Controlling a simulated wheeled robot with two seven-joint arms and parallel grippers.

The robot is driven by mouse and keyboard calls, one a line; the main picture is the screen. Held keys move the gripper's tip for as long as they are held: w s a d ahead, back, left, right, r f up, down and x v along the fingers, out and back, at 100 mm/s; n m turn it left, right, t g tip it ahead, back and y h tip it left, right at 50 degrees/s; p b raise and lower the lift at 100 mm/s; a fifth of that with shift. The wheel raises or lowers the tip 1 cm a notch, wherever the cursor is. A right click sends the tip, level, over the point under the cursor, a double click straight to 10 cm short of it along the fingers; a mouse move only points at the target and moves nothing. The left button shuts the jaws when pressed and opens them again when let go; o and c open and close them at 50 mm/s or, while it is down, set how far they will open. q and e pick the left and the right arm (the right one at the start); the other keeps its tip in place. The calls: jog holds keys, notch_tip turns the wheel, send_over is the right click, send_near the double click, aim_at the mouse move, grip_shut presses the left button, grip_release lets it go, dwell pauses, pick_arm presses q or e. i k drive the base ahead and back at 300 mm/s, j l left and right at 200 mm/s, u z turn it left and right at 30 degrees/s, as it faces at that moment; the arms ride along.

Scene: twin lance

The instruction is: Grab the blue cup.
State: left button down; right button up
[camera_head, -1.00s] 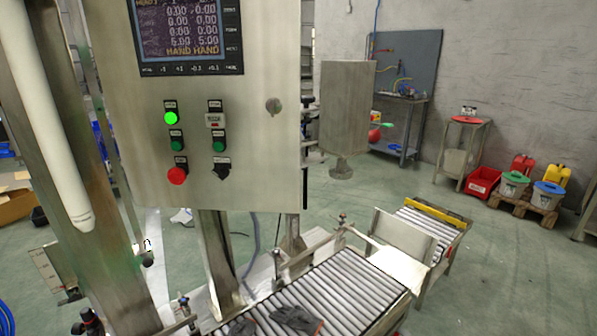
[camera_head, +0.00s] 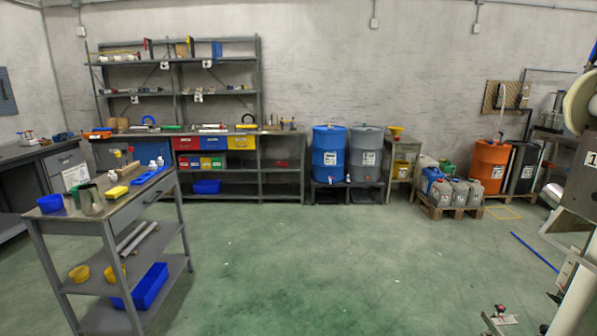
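A small blue cup-like container (camera_head: 51,203) stands on the top of a grey metal cart (camera_head: 140,205) at the left. It is beside a metal jug (camera_head: 91,199), on the jug's left. It is small in the picture, so I cannot tell its exact shape. Neither of my grippers shows in the head view.
A blue barrel (camera_head: 328,154) stands by the back wall. The green floor (camera_head: 330,260) is largely clear.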

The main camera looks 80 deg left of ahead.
aim_at(51, 203)
jog(key=u, duration=4.35)
